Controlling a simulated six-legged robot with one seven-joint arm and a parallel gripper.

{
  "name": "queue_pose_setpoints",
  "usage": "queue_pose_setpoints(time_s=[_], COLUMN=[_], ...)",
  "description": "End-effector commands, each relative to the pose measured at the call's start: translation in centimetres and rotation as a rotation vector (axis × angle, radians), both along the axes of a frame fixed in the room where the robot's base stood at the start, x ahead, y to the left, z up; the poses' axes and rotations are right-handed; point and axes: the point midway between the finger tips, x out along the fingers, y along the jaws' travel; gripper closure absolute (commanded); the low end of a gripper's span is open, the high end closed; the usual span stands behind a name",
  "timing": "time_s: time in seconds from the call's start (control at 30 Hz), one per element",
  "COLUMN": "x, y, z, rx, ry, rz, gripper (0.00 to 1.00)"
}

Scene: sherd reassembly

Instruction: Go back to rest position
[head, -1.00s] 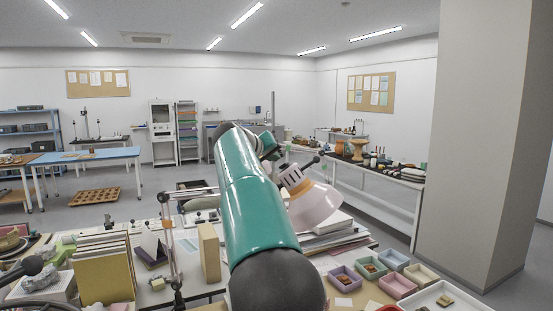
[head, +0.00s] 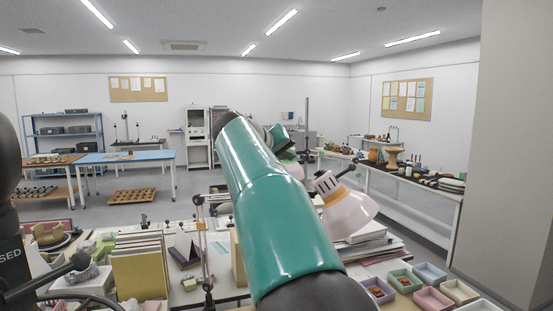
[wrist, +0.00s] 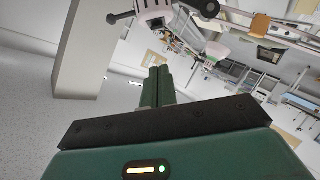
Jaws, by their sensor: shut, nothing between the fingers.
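My gripper (wrist: 157,86) shows in the wrist view as two green fingers pressed together, with nothing between them. It points out over the room, which appears tilted in that view, and the fingers touch nothing that I can see. In the head view my green arm fills the middle and hides part of the worktable; the gripper itself is not clearly visible there.
A lamp with a pale shade (head: 348,212) stands just right of my arm. Upright folders (head: 140,268) and small coloured trays (head: 432,299) sit on the near table. A grey pillar (head: 515,150) rises at right. Open floor (head: 140,212) lies beyond the table.

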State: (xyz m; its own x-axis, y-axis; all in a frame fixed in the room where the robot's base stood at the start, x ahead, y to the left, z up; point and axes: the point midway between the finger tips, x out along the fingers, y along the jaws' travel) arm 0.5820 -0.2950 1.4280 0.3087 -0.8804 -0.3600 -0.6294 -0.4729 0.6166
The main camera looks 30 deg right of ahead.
Motion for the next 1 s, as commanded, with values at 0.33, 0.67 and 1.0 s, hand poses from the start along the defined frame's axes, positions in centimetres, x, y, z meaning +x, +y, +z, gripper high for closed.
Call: queue_pose_setpoints(time_s=[0.33, 0.67, 1.0], x=[-0.7, -8.2, -19.7], y=[0.7, 9.6, 21.7], z=[-0.7, -9.1, -21.0], rx=[0.036, 0.342, 0.647], ry=[0.009, 0.099, 0.186], rz=[0.024, 0.265, 0.523], gripper=[1.0, 1.0, 1.0])
